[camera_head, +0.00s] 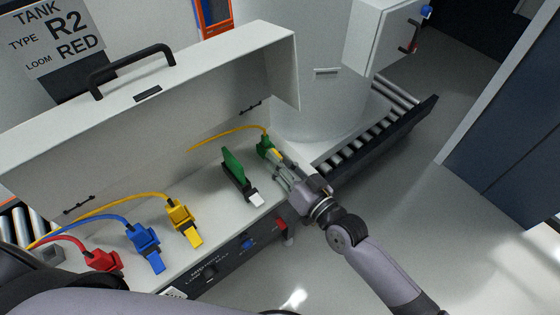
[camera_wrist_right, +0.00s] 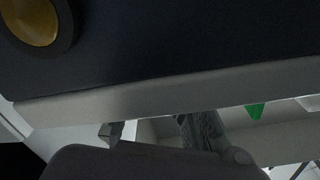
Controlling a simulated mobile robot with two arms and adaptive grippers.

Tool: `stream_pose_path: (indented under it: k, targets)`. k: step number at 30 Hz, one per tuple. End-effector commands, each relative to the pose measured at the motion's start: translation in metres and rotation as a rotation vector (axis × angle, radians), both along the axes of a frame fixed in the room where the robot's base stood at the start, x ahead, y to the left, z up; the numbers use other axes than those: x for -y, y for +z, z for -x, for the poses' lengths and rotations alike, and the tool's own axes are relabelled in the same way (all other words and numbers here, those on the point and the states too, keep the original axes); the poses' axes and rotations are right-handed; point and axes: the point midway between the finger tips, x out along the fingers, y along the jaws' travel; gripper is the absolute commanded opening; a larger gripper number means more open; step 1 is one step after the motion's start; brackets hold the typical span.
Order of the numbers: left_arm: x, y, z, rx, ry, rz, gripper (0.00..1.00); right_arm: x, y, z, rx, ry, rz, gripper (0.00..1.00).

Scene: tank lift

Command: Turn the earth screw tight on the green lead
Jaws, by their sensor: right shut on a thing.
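The green lead (camera_head: 265,147) sits at the right end of the white box's deck, with its yellow cable running back to the left. My right gripper (camera_head: 281,174) reaches in from the lower right and is shut at the near end of the green lead. The earth screw is hidden by the fingers there. In the right wrist view one dark finger (camera_wrist_right: 200,130) shows, with a small green piece (camera_wrist_right: 255,110) to its right; I cannot tell which green part that is. My left gripper is out of view.
A green upright lever (camera_head: 234,164) stands just left of the gripper. Yellow (camera_head: 183,216), blue (camera_head: 145,242) and red (camera_head: 100,259) plugs sit further left. The raised lid (camera_head: 200,85) stands behind. A roller conveyor (camera_head: 370,125) and tank (camera_head: 318,90) lie beyond; the floor at right is clear.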

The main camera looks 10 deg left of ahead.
Motion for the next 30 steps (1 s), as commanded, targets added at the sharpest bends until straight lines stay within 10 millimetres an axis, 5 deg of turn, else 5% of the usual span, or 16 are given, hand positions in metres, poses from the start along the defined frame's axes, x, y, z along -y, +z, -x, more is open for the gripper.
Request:
stream_pose_path:
  k: [5,6,14,30]
  targets:
    - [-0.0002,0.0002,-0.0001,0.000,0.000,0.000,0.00,0.0001,-0.0002,0.0001,0.002,0.000,0.001,0.00]
    - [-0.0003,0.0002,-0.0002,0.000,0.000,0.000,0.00,0.0001,-0.0003,0.0000,0.001,0.000,0.002,0.26]
    - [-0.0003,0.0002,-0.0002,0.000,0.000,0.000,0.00,0.0002,-0.0002,0.0000,0.002,0.000,0.002,0.44]
    - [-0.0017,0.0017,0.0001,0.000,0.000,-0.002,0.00,0.0002,0.0001,0.0000,0.040,-0.001,0.032,0.44]
